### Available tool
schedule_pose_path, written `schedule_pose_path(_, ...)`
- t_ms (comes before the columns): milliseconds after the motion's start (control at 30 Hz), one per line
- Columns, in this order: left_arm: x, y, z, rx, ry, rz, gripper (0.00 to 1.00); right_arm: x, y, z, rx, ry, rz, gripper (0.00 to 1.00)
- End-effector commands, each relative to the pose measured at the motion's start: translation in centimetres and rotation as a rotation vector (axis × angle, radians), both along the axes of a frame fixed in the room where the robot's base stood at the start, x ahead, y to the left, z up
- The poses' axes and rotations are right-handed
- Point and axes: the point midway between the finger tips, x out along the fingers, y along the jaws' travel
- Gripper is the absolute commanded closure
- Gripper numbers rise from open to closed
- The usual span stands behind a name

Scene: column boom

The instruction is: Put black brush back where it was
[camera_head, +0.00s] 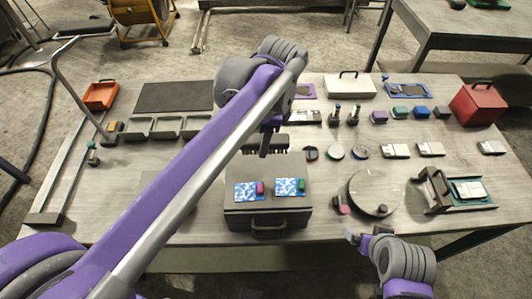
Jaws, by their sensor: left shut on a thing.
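My left arm reaches across the table from the lower left. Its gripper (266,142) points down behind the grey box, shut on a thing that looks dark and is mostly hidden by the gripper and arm. I cannot make out the black brush for certain. A dark ridged piece (280,142) lies right at the gripper, and I cannot tell whether they touch. My right gripper (352,238) is low at the table's front edge, in front of the round grey disc; its jaws are too small to read.
A grey box (268,218) with two blue patterned cards stands in front of the left gripper. A round disc (376,190), a black-handled tray (458,190) and a red box (478,104) are to the right. Grey bins (166,128) and a dark mat (175,96) are to the left.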

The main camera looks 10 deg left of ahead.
Motion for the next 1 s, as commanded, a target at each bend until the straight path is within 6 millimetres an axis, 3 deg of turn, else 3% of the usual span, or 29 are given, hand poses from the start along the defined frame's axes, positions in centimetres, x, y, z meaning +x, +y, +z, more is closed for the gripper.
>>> schedule_pose_path(100,0.0,0.0,-2.2,0.000,0.000,0.000,1.00,-0.1,0.0,-0.2,0.000,0.002,0.000,0.00)
schedule_pose_path(500,0.0,0.0,-6.9,0.000,0.000,0.000,1.00,-0.2,0.0,-0.4,0.000,0.003,0.000,0.00)
schedule_pose_path(967,0.0,0.0,-7.8,0.000,0.000,0.000,1.00,-0.3,0.0,-0.8,0.000,0.007,0.000,0.00)
schedule_pose_path(1000,0.0,0.0,-7.7,0.000,0.000,0.000,0.46,-0.3,0.0,-0.7,0.000,0.006,0.000,0.00)
